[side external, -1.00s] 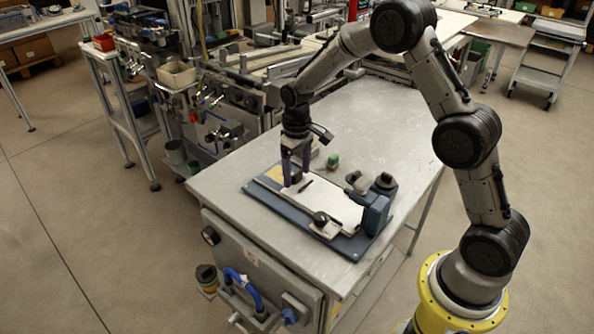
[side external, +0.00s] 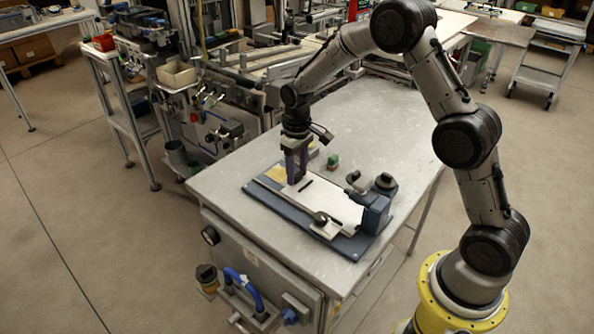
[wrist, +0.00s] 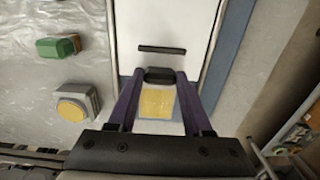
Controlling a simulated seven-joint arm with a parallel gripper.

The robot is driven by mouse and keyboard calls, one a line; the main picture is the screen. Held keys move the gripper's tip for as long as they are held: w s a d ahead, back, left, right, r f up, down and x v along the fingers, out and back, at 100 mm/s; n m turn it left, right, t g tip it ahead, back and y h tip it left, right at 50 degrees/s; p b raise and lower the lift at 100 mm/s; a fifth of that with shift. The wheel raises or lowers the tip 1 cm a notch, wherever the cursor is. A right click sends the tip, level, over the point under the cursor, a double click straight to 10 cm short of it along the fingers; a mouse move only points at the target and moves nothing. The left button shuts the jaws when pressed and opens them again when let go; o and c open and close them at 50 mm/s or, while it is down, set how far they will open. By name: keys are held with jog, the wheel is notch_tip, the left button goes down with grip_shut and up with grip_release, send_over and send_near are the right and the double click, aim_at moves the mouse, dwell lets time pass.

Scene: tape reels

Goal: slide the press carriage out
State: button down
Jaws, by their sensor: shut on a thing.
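The press carriage (side external: 338,205) is a flat white plate with a dark slot, lying on the blue press base (side external: 275,208). It also shows in the wrist view (wrist: 160,22). My gripper (side external: 297,181) points down at the carriage's left end. In the wrist view its purple fingers (wrist: 160,80) are shut on a black handle (wrist: 160,75) at the carriage's end. The handle is hidden behind the fingers in the side view. The blue press head (side external: 376,208) with a dark knob stands at the right end of the base. A yellow patch (wrist: 157,102) shows between the fingers.
A green block (side external: 333,161) stands on the grey table (side external: 395,120) behind the press. A grey box with a yellow top (wrist: 75,103) sits close to the gripper's left in the wrist view. The table's front edge lies close to the base.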

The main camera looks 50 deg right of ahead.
dwell(0.8)
jog(key=shift+w+r, duration=0.15)
jog(key=shift+w, duration=3.7)
jog(key=shift+c, duration=1.6)
grip_release()
jog(key=shift+s, duration=0.1)
notch_tip(320, 180, up, 14)
